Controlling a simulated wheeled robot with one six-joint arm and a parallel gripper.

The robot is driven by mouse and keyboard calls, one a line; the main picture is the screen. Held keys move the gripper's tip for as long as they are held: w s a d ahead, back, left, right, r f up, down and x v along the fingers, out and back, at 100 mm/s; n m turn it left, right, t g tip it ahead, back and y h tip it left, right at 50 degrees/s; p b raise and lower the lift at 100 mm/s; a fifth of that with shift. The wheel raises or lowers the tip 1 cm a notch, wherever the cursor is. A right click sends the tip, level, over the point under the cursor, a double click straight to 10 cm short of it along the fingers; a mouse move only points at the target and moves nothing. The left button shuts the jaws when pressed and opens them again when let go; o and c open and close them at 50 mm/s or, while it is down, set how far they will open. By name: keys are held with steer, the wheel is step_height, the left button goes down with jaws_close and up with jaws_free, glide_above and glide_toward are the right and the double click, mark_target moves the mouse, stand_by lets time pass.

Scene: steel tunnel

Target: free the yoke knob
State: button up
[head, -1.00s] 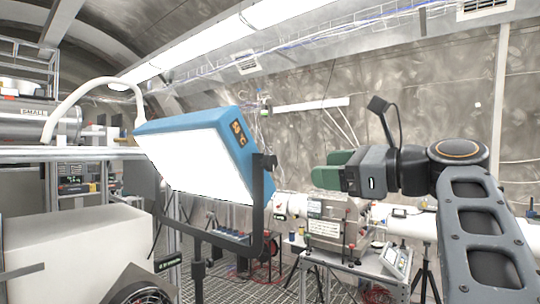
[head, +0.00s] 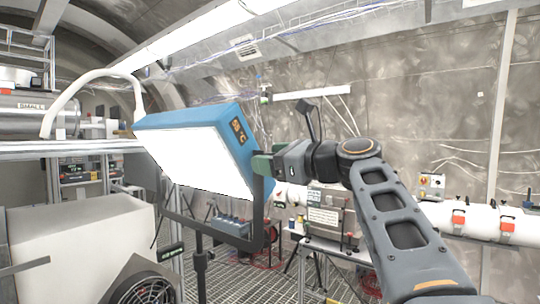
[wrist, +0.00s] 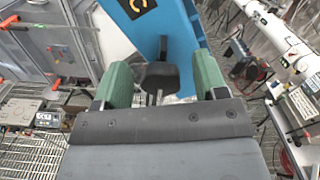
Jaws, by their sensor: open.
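The blue lamp (head: 205,155) with a bright white panel hangs tilted in a black yoke (head: 268,215) on a stand. A dark yoke knob (wrist: 158,76) shows in the wrist view between my green fingers, beside the lamp's blue side (wrist: 174,40). My gripper (head: 265,163) is open, with a finger on either side of the knob. A gap shows between the knob and each finger in the wrist view. In the head view the fingers hide the knob at the top of the yoke's right arm. Whether the fingers reach fully around it I cannot tell.
A white box (head: 75,245) and a fan (head: 150,292) stand at the lower left. A white pipe (head: 475,222) with orange clamps runs along the right wall. A metal box (head: 330,215) on a cart stands behind my arm. Floor grating lies below.

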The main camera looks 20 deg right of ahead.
steer(key=shift+w+a, duration=0.1)
steer(key=shift+c, duration=0.5)
steer(key=c, duration=0.8)
